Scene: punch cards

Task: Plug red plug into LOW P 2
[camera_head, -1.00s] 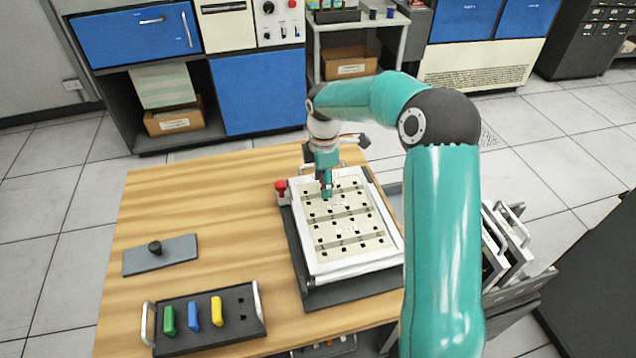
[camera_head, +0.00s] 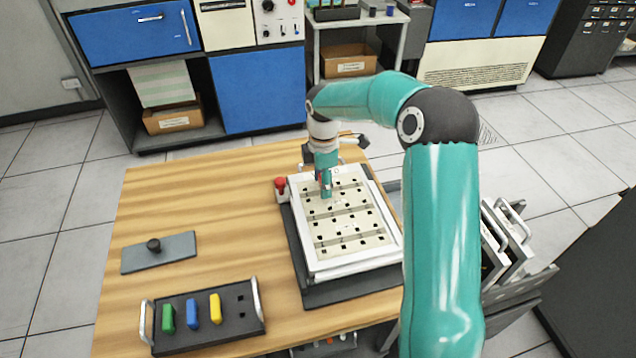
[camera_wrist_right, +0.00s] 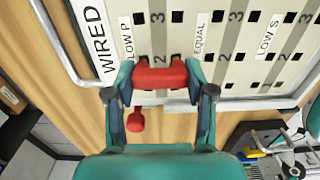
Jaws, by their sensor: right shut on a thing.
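The red plug (camera_wrist_right: 160,76) is between the fingers of my right gripper (camera_wrist_right: 162,90), which is shut on it. In the wrist view the plug lies across the cream panel (camera_wrist_right: 185,62) close to the LOW P label (camera_wrist_right: 127,38), just below the printed 2. The plug covers the holes under it, so I cannot tell whether it is in one. In the head view the right gripper (camera_head: 325,192) is over the upper left part of the panel (camera_head: 335,262), and the plug is mostly hidden. My left gripper is not in view.
A red knob (camera_head: 281,184) stands at the panel's left edge. A dark tray (camera_head: 205,338) holds green (camera_head: 168,318), blue (camera_head: 191,313) and yellow (camera_head: 215,307) plugs. A grey plate with a black knob (camera_head: 154,247) lies on the wooden table (camera_head: 215,215). The table between them is clear.

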